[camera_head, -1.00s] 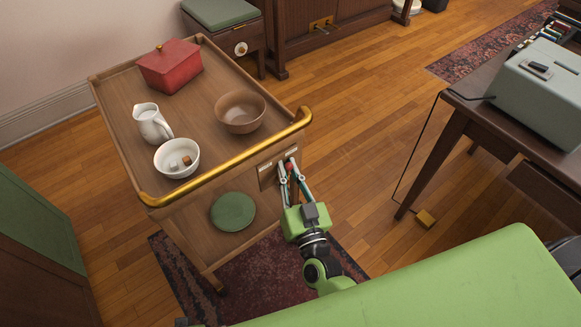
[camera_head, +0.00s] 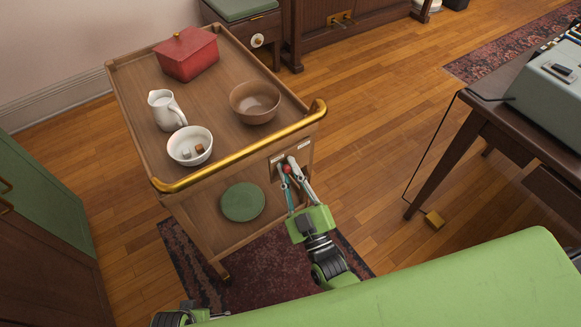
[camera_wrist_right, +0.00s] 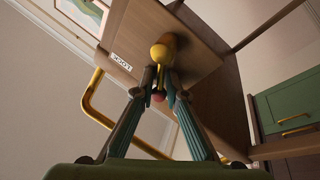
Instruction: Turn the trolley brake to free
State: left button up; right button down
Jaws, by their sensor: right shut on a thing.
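The wooden trolley (camera_head: 225,130) has a brass push rail (camera_head: 240,150). My right gripper (camera_head: 288,171) is shut on the brake lever, whose red knob (camera_head: 287,169) shows between the fingertips, below and between the labels. In the right wrist view the fingers close around the lever, with a brass-coloured round part (camera_wrist_right: 163,48) beyond the tips and the red knob (camera_wrist_right: 157,98) between the fingers. My left gripper is out of view.
On the trolley top stand a red lidded box (camera_head: 187,55), a white jug (camera_head: 166,110), a white bowl (camera_head: 190,146) and a brown bowl (camera_head: 255,103). A green plate (camera_head: 242,202) lies on the lower shelf. A dark desk (camera_head: 480,125) stands at right, with open floor between.

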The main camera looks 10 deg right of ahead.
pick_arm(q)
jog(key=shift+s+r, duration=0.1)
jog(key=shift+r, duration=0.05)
pick_arm(e)
jog(key=shift+f, duration=0.15)
jog(key=c, duration=2.2)
grip_release()
jog(key=shift+o, duration=0.2)
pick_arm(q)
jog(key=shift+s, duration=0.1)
pick_arm(e)
jog(key=shift+s, duration=0.2)
jog(key=v, duration=1.1)
jog(key=shift+s, duration=0.35)
jog(key=shift+f, duration=0.15)
